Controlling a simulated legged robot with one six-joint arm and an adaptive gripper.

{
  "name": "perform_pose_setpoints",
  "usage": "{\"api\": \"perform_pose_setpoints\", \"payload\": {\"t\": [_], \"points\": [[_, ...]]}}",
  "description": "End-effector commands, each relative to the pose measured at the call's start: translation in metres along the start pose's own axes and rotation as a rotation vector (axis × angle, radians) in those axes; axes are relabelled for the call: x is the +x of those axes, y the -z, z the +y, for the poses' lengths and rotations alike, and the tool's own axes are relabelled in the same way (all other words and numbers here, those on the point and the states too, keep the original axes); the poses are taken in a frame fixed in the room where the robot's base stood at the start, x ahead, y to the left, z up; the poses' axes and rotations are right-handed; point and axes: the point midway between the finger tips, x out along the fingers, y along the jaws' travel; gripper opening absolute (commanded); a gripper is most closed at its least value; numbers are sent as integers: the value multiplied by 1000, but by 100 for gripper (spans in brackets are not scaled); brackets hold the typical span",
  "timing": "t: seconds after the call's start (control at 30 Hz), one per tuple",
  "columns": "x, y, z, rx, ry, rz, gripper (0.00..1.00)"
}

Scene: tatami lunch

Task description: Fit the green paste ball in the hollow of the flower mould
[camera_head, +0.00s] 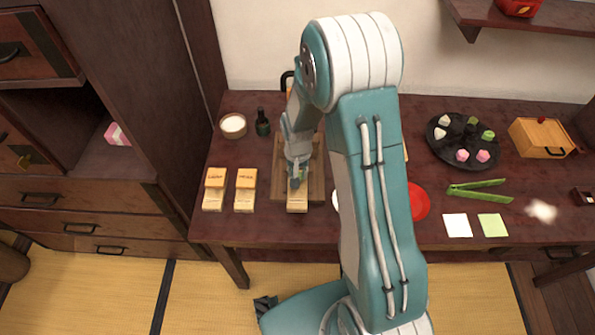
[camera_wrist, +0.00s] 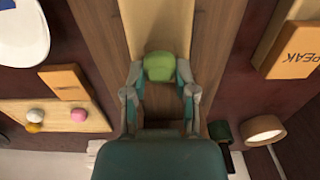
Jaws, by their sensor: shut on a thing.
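My gripper (camera_head: 296,180) points down over a brown wooden board (camera_head: 277,183) at the left of the table. In the wrist view my gripper (camera_wrist: 160,85) is shut on the green paste ball (camera_wrist: 159,66), with a finger on each side. A pale wooden block (camera_head: 297,206) lies on the board under my gripper, and it also shows beyond the ball in the wrist view (camera_wrist: 150,20). It may be the flower mould, but no hollow shows. I cannot tell whether the ball touches it.
Two labelled wooden blocks (camera_head: 214,190) (camera_head: 245,190) lie left of the board. A white-filled bowl (camera_head: 233,125) and a dark bottle (camera_head: 262,123) stand behind. A red plate (camera_head: 418,203), green tongs (camera_head: 478,190) and a black sweets tray (camera_head: 440,153) are to the right.

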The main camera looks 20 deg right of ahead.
Motion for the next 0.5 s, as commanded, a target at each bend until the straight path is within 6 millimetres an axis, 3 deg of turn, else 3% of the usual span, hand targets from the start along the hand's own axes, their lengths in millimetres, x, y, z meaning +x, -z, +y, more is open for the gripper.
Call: {"api": "perform_pose_setpoints", "payload": {"t": [0.5], "points": [[4, 0, 0, 0, 0, 1, 13]]}}
